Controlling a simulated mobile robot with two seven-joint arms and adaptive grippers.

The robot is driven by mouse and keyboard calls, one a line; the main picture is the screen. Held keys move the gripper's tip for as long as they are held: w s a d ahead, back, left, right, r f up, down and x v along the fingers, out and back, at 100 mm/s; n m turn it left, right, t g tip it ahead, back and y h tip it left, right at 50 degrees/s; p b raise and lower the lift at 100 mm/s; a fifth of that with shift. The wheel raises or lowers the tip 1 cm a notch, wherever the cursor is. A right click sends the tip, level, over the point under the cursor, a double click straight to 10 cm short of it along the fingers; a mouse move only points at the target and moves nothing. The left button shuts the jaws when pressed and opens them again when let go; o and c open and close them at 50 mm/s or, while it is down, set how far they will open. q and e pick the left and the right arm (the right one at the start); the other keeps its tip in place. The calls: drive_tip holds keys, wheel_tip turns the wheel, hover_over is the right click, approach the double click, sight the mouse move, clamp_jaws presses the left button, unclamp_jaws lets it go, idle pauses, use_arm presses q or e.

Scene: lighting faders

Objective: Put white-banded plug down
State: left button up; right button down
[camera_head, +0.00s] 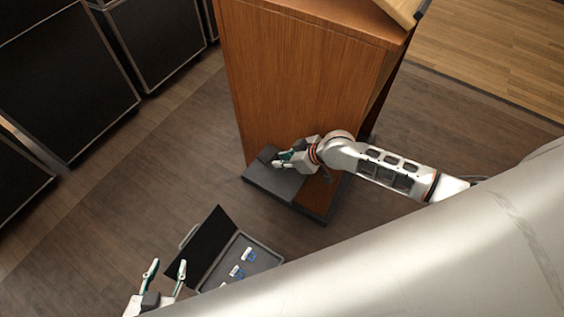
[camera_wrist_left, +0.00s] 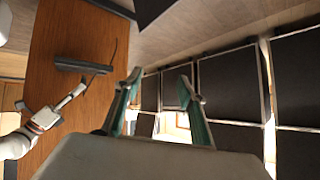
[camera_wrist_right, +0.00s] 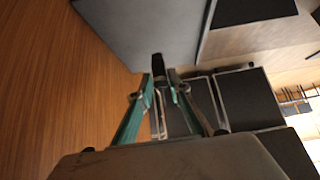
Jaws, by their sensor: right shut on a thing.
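My right gripper (camera_head: 282,160) is shut on a small dark plug (camera_wrist_right: 158,66), seen between the fingertips in the right wrist view. No white band can be made out on it. The fingertips are over or beside a dark grey flat box (camera_head: 276,181) at the foot of the wooden lectern; contact cannot be told. My left gripper (camera_head: 168,270) is open and empty, low at the left of the head view; its spread fingers also show in the left wrist view (camera_wrist_left: 160,80).
An open black case (camera_head: 209,243) lies on the floor, with several small blue-and-white items in its tray. The wooden lectern (camera_head: 300,75) rises behind the box. Black cabinets (camera_head: 65,80) stand at the left. Floor between cabinets and lectern is clear.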

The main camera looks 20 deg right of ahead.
wheel_tip(320, 180, down, 2)
drive_tip(key=shift+s+f, duration=0.1)
drive_tip(key=shift+f, duration=0.1)
drive_tip(key=shift+r, duration=0.2)
drive_tip(key=shift+f, duration=0.35)
drive_tip(key=c, duration=1.9)
unclamp_jaws()
